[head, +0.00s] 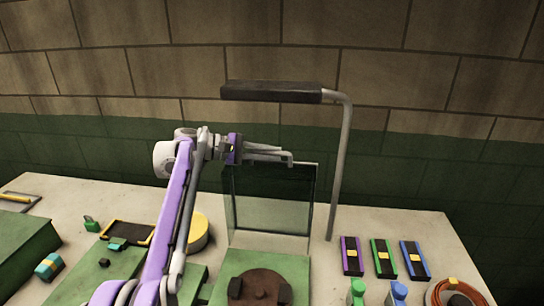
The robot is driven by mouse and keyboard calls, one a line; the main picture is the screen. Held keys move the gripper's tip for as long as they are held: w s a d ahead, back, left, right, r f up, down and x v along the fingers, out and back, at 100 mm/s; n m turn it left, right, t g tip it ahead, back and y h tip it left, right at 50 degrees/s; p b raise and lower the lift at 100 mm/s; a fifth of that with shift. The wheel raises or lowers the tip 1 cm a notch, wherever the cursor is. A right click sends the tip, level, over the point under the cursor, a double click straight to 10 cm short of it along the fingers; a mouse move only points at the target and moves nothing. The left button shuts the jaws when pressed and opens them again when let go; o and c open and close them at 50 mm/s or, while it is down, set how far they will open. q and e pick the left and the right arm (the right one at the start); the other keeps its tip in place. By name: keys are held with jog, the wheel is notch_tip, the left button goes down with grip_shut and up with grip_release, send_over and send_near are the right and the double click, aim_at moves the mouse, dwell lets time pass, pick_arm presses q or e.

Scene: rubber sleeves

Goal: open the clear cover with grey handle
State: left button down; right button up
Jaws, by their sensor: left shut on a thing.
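The clear cover (270,215) stands upright in the middle of the head view, a see-through panel with a dark tint over its upper part. It rises behind a green block (292,268) that has a brown round part (262,286) on top, and this top is uncovered. My left gripper (286,156) is at the cover's top edge, its fingers pointing right. It is shut on the cover's grey handle, which is mostly hidden by the fingers. My right gripper is not in view.
A lamp with a dark head (271,92) hangs above on a grey post (341,170) right of the cover. Purple (351,256), green (383,258) and blue (414,260) strips lie at right, near an orange coil (456,294). A yellow roll (199,232) stands left.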

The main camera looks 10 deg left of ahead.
pick_arm(q)
jog(key=shift+s+r+m+b, duration=0.1)
jog(key=shift+s+m+b, duration=0.25)
jog(key=shift+s, duration=0.7)
jog(key=c, duration=0.8)
grip_release()
jog(key=shift+c, duration=0.2)
notch_tip(320, 180, up, 2)
send_over(231, 173)
jog(key=shift+r, duration=0.15)
